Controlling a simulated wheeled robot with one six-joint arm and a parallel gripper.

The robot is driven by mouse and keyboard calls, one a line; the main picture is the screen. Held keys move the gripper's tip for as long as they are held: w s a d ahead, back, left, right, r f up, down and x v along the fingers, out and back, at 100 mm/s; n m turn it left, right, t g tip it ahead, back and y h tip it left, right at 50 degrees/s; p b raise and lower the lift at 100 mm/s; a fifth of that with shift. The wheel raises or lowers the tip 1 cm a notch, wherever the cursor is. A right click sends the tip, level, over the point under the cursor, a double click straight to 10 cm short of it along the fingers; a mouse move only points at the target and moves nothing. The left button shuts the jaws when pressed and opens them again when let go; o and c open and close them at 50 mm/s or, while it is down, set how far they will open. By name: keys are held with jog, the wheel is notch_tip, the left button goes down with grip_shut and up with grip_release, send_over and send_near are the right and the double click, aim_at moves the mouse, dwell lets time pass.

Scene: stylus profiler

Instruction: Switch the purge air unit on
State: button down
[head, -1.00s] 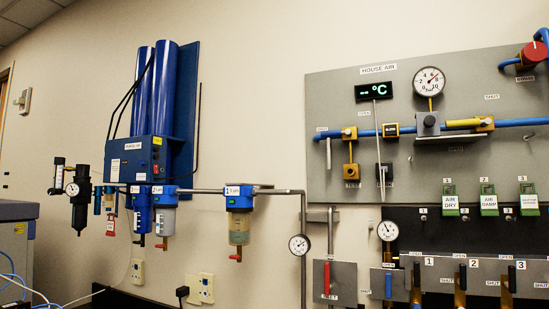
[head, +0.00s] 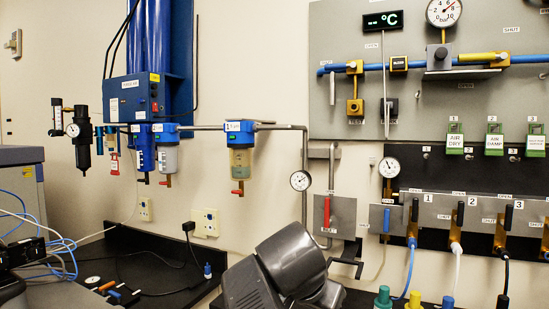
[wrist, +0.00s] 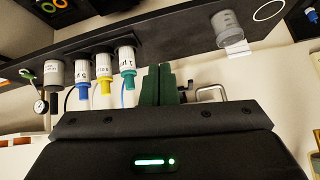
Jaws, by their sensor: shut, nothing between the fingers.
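The purge air unit (head: 140,95) is a blue wall-mounted box with tall blue cylinders above it, at the upper left of the head view. A small red switch (head: 154,106) is on the right part of its front; its position is too small to tell. A yellow label sits above the switch. My gripper (wrist: 158,82) shows in the wrist view as two dark green fingers, shut together with nothing between them. It is near a dark bench, not at the unit. The unit does not show in the wrist view, and my fingertips do not show in the head view.
Filter bowls (head: 240,155) and grey pipe run right of the unit. The black bench (head: 150,270) holds cables below it. A grey valve panel (head: 420,100) fills the right.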

jog(key=w+a+r+m+t+p, duration=0.1)
jog(key=a+r+m+t, duration=0.15)
jog(key=r, duration=0.85)
jog(key=w+a+r+m+t+p, duration=0.1)
jog(key=r+m+t, duration=0.2)
jog(key=r, duration=0.8)
jog(key=s+r+m+t, duration=0.2)
jog(key=r+m, duration=0.1)
jog(key=r, duration=0.7)
jog(key=s+r+m+t+p, duration=0.1)
jog(key=r+m, duration=0.3)
jog(key=r, duration=0.6)
jog(key=shift+s+a+t, duration=0.3)
jog(key=shift+s+t, duration=0.15)
jog(key=shift+s, duration=0.25)
jog(key=shift+a+r, duration=0.1)
